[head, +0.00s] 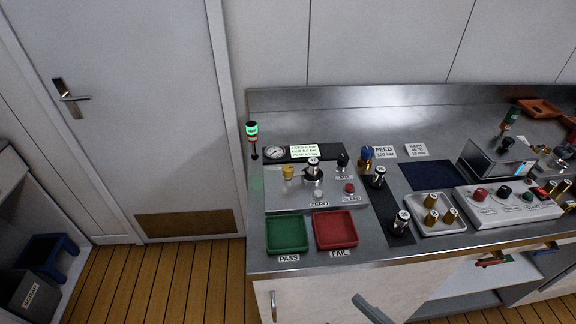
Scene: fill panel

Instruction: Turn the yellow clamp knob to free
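The yellow clamp knob (288,171) stands near the left end of a metal fill panel (282,203) on the steel counter. It is small here, and I cannot tell which way it is turned. Just right of it, a silver cylinder with a dark top and a white label (313,166) stands upright in a round holder on the panel.
A round gauge (274,153) and a note (305,151) sit behind the panel. A green tray (287,247) and a red tray (335,243) lie in front. A lamp post (252,131) stands at the left edge.

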